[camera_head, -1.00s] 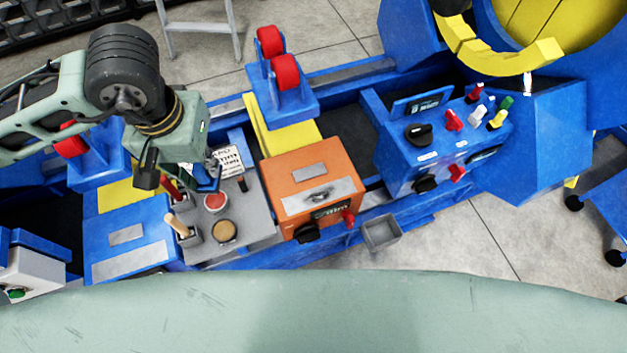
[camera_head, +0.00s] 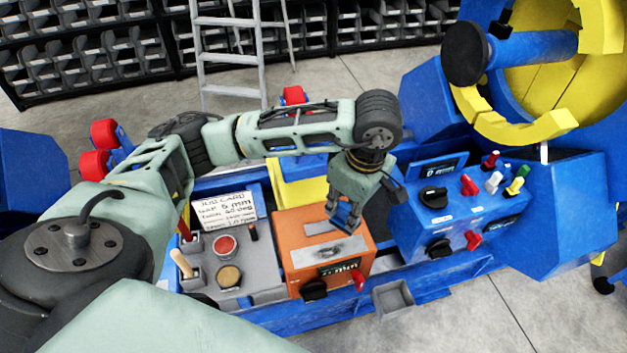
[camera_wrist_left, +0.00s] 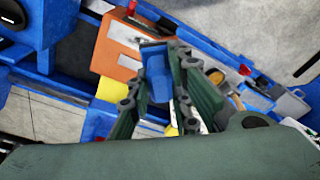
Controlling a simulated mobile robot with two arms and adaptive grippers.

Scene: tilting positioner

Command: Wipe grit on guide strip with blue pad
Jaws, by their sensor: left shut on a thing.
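My left gripper (camera_head: 346,222) hangs above the orange box (camera_head: 293,262), near the back of its top. It is shut on the blue pad (camera_wrist_left: 157,72), which shows between its fingers in the left wrist view. The grey guide strip (camera_head: 345,249) lies across the top of the orange box, with a small dark patch near its middle that looks like grit. The pad looks apart from the strip, but the exact height is hard to tell. My right gripper is not in view.
Left of the orange box is a grey tray (camera_head: 262,272) with a red button, a tan disc and a job card (camera_head: 224,210). On the right stands a blue control box (camera_head: 415,215) with knobs and levers. A small grey bin (camera_head: 393,298) sits in front.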

